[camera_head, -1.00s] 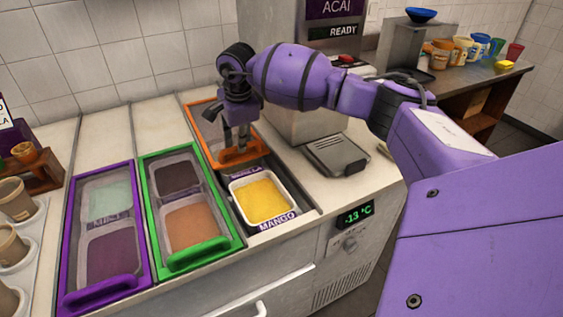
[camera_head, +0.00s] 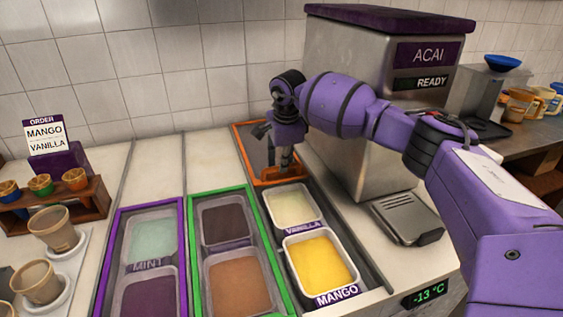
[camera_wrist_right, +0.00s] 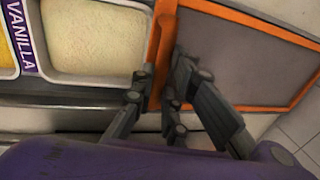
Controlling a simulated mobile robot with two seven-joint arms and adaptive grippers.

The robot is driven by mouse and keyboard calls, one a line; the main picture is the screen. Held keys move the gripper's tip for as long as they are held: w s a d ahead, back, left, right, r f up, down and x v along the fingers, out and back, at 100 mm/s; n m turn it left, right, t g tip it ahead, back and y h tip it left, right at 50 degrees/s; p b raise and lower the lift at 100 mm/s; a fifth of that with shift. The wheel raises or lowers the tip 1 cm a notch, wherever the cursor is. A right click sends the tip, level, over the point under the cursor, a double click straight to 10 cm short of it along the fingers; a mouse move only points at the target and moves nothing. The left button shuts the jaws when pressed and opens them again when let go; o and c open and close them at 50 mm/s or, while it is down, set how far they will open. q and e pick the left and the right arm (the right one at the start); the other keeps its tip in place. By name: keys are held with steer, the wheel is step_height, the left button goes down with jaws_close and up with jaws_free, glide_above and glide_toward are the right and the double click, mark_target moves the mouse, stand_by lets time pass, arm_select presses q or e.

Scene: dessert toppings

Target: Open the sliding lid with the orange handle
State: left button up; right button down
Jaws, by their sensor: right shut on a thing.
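The sliding lid with the orange handle (camera_head: 262,128) is pushed back toward the wall, with the vanilla tub (camera_head: 293,206) and mango tub (camera_head: 319,263) uncovered in front of it. My right gripper (camera_head: 286,166) is shut on the orange handle at the lid's front edge. The right wrist view shows the fingers (camera_wrist_right: 160,98) on either side of the orange bar, with the lid's grey pane (camera_wrist_right: 245,60) beside them and the vanilla tub on the left. My left gripper is not in view.
A green-framed lid (camera_head: 191,240) and a purple-framed lid (camera_head: 117,232) cover the neighbouring wells. The acai machine (camera_head: 378,110) stands close on the right. An order sign (camera_head: 44,135), a cone rack (camera_head: 88,199) and cups (camera_head: 55,229) are at the left.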

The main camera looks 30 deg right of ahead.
steer(key=c, duration=1.8)
jaws_free()
steer(key=shift+o, duration=0.2)
step_height(320, 180, up, 12)
steer(key=s, duration=0.2)
steer(key=shift+s+a, duration=0.2)
steer(key=shift+a, duration=0.1)
steer(key=shift+f, duration=0.15)
